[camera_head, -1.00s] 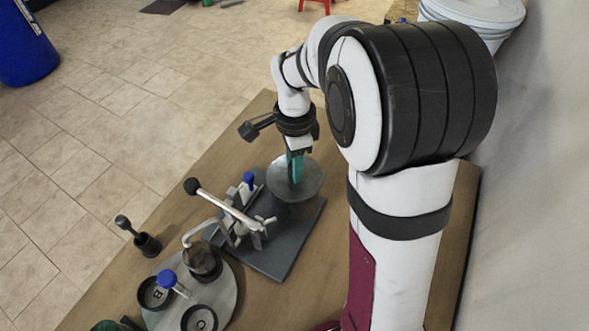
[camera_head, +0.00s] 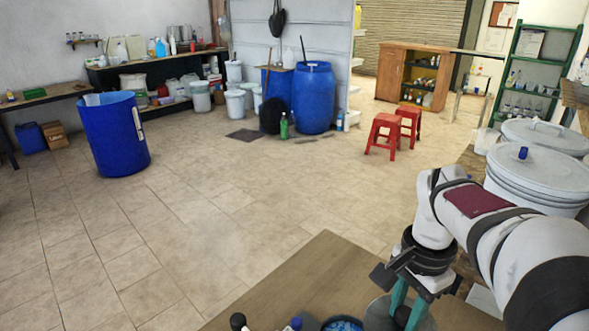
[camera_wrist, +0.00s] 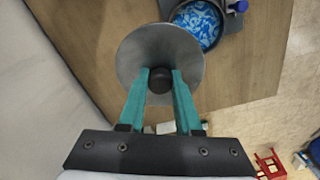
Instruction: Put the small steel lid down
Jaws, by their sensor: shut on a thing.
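The small steel lid (camera_wrist: 150,45) is a round grey disc with a dark knob. In the wrist view my gripper (camera_wrist: 160,78) has its teal fingers shut on the knob, with the disc beyond the fingertips. In the head view the lid (camera_head: 375,316) shows partly at the bottom edge, behind the fingers of my gripper (camera_head: 407,310). An open pot with blue and white contents (camera_wrist: 197,22) is to the upper right of the lid in the wrist view. It also shows, cut off, in the head view (camera_head: 342,325). I cannot tell the lid's height above the table.
The wooden table (camera_head: 300,275) has bare wood around the lid in the wrist view (camera_wrist: 250,70). Red stools (camera_head: 385,135) are on the floor beyond.

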